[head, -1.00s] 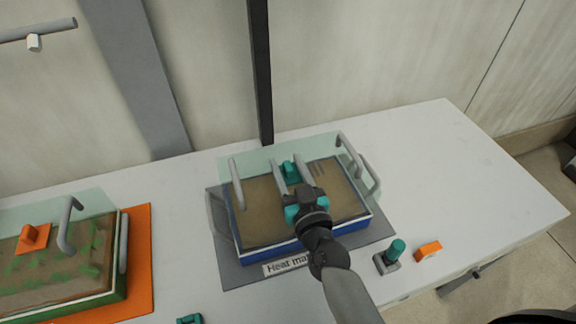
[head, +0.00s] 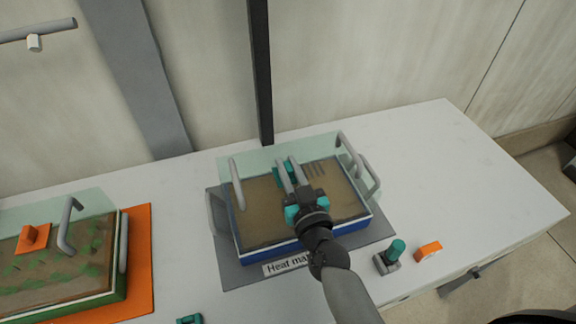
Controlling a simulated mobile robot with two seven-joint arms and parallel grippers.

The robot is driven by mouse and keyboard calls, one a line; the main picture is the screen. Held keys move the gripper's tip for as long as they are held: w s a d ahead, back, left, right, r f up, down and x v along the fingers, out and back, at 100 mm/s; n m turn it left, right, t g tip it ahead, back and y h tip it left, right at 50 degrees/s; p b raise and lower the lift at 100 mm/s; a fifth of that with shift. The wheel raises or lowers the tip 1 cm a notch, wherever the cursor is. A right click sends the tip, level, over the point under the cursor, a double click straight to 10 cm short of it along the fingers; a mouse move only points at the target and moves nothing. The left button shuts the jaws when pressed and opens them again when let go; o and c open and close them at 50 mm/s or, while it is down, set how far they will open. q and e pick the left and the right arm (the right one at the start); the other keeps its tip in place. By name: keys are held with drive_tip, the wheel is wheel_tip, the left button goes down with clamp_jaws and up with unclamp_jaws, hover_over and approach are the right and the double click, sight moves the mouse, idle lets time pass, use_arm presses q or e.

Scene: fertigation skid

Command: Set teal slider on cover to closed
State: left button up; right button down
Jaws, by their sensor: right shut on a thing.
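The teal slider (head: 279,178) sits on the clear, greenish cover (head: 238,155) of the blue-sided tray (head: 262,250). Several dark slots show in the cover just right of the slider. My right gripper (head: 289,168) reaches over the cover from the front, its two grey fingers shut on the slider. The fingers hide part of the slider. My left gripper is not in view.
Grey handles (head: 237,184) stand at both sides of the cover. The tray rests on a grey heat mat (head: 235,277). A teal knob (head: 397,249) and an orange block (head: 428,250) sit at right.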

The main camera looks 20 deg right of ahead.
sight(315, 169)
idle(0.8)
drive_tip(key=shift+w+d+p, duration=0.1)
drive_tip(key=shift+d+p, duration=0.35)
drive_tip(key=shift+d, duration=2.7)
drive_tip(key=c, duration=0.8)
unclamp_jaws()
drive_tip(key=s, duration=1.5)
drive_tip(key=shift+d, duration=0.2)
drive_tip(key=shift+s, duration=0.15)
